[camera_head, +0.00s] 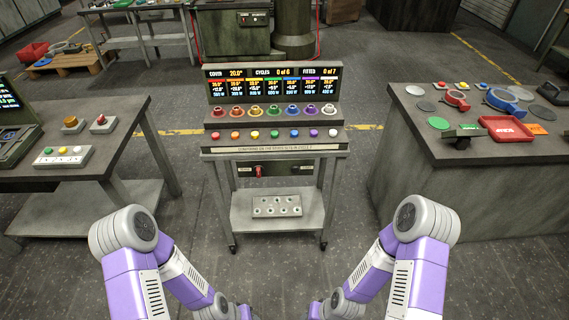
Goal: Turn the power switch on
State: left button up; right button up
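A small red switch (258,171) sits on a dark panel (276,169) under the top of a grey wheeled cart (225,203) in the middle of the head view. It looks upright, but it is too small to tell its position for sure. Small labels beside it cannot be read. Both my purple and white arms show at the bottom of the view, well in front of the cart and apart from it. Neither gripper shows; both arms run out of the bottom edge.
The cart carries a lit display (272,84) and rows of coloured knobs and buttons. Its lower shelf holds a grey block with several round holes (277,206). A left bench (70,177) and a right bench (480,160) flank it. Floor before the cart is clear.

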aim_at(258, 170)
jog(key=z, duration=0.15)
jog(key=k, duration=0.9)
jog(key=u, duration=1.3)
jog(key=i, duration=1.05)
jog(key=z, duration=0.8)
jog(key=i, duration=0.85)
jog(key=z, duration=0.95)
